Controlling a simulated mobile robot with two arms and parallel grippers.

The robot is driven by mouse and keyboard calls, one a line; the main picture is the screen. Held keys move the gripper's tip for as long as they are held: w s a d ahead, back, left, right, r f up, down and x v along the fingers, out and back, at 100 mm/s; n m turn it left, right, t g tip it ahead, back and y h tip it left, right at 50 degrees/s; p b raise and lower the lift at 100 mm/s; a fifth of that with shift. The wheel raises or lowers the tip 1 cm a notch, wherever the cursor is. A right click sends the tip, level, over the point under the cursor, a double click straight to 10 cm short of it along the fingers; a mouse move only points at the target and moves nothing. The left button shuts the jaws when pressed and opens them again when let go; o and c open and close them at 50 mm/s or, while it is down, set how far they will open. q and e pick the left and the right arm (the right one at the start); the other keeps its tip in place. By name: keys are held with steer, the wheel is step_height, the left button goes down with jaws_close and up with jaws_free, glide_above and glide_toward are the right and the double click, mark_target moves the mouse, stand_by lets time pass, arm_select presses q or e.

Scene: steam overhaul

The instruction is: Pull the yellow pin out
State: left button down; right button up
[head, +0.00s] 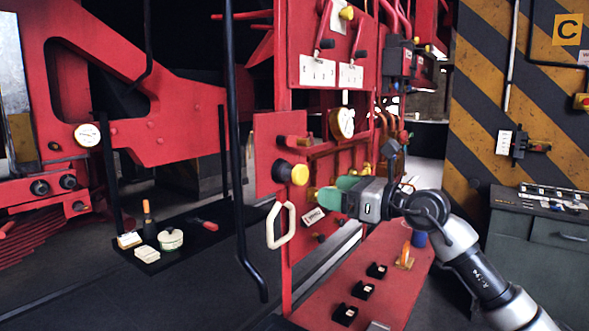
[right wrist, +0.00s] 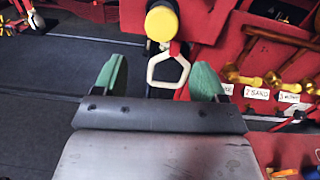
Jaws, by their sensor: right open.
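The yellow pin (head: 299,174) shows as a round yellow knob on a black collar, on the red panel left of my right gripper. In the right wrist view the yellow knob (right wrist: 162,22) is ahead, beyond the fingertips and roughly in line with the gap between them. My right gripper (head: 339,191) has green fingertips and points left toward the panel. In the right wrist view its fingers (right wrist: 158,78) are spread wide with nothing held between them. A pale handle loop (head: 281,225) hangs below the knob, and this loop (right wrist: 168,70) appears between the fingers in the right wrist view. My left gripper is not in view.
Brass fittings with white labels (right wrist: 257,93) lie right of the gripper in the right wrist view. A gauge (head: 342,123) and pipes are above it. A black vertical rail (head: 240,150) stands left of the panel. A red bench (head: 385,285) with black blocks is below.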

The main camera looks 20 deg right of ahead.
mark_target(304, 176)
steer(key=shift+n, duration=0.5)
steer(key=p+x, duration=0.1)
steer(key=x, duration=0.2)
steer(key=r+p+x, duration=0.1)
steer(key=p+x, duration=0.1)
steer(key=x, duration=0.1)
steer(key=p+x, duration=0.1)
steer(key=x, duration=0.2)
steer(key=shift+a+r, duration=0.2)
steer(key=shift+r, duration=0.2)
steer(key=shift+w+a+f, duration=0.15)
steer(key=shift+w+a, duration=0.1)
steer(key=shift+w, duration=0.2)
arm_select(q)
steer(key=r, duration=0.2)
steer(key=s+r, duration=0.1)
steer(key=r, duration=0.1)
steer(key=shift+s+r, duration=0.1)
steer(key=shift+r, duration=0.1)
